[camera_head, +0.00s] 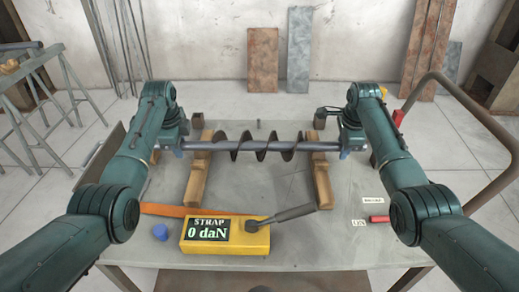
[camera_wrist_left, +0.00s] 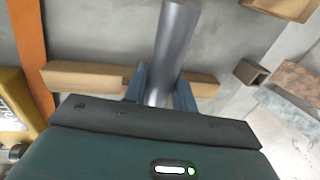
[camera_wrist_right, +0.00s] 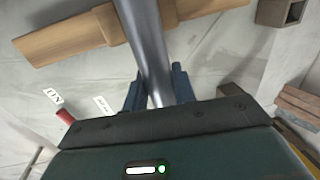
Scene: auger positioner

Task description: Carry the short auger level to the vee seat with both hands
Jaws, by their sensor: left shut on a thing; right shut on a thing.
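The short auger (camera_head: 213,146), a grey shaft with dark spiral flights in the middle, lies crosswise and looks about level in the head view. My left gripper (camera_head: 171,149) is shut on the shaft's left end; blue fingers flank the shaft (camera_wrist_left: 172,45) in the left wrist view. My right gripper (camera_head: 349,150) is shut on the right end; the shaft (camera_wrist_right: 146,38) runs between its fingers in the right wrist view. The shaft passes over two wooden bars, the left bar (camera_head: 197,182) and the right bar (camera_head: 322,185). I cannot make out a vee notch or whether the shaft touches the bars.
A yellow strap gauge (camera_head: 225,248) reading 0 daN, with a grey handle (camera_head: 290,214), stands at the table's front. An orange strap (camera_head: 170,210) and a blue cap (camera_head: 160,232) lie near it. A red cylinder (camera_head: 379,219) is at the right. A curved rail (camera_head: 470,102) bounds the right side.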

